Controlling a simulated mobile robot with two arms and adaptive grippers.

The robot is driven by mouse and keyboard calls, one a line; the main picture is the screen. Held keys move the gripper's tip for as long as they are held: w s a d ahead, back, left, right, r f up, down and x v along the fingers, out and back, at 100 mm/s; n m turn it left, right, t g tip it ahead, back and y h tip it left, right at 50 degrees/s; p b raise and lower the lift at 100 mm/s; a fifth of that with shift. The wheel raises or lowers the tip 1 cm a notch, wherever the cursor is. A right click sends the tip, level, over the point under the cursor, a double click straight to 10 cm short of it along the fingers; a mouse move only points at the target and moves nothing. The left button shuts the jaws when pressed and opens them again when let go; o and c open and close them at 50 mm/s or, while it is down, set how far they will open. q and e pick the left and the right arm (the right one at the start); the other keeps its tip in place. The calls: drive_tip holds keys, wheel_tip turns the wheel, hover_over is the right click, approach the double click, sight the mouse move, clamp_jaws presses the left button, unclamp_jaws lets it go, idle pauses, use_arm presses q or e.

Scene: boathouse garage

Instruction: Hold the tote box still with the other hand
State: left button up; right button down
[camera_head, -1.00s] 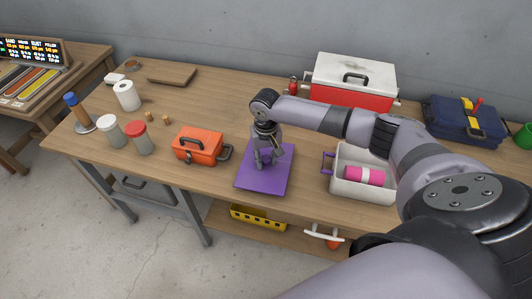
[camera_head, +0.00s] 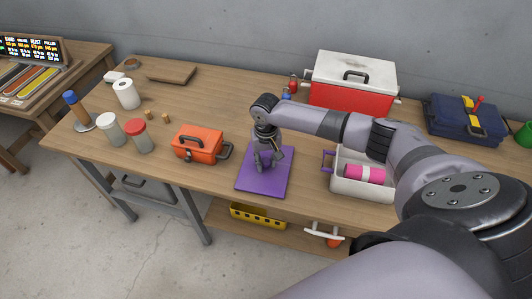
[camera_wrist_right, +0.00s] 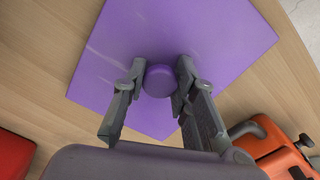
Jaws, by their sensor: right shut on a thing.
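The tote box (camera_head: 352,189) is a pale open box with a purple handle at its left end. It stands on the bench right of my right gripper, apart from it, partly hidden behind my right forearm. A pink roll with a white band (camera_head: 364,174) lies in it. My right gripper (camera_head: 267,164) points down over a flat purple square panel (camera_head: 262,184) on the bench. In the right wrist view its fingers are shut on a round purple knob (camera_wrist_right: 158,81) at the panel's middle. My left gripper is not in view.
An orange toolbox (camera_head: 196,147) stands left of the panel. A red and white cooler (camera_head: 350,92) and a blue toolbox (camera_head: 463,124) stand at the back. Jars (camera_head: 110,131) and a paper roll (camera_head: 127,94) are at the left. The bench behind the panel is clear.

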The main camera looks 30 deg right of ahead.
drive_tip(key=shift+f, duration=0.25)
idle(0.4)
drive_tip(key=c, duration=1.2)
unclamp_jaws()
drive_tip(key=shift+r, duration=0.1)
wheel_tip(320, 180, up, 12)
drive_tip(key=shift+f, duration=0.1)
clamp_jaws()
idle(1.2)
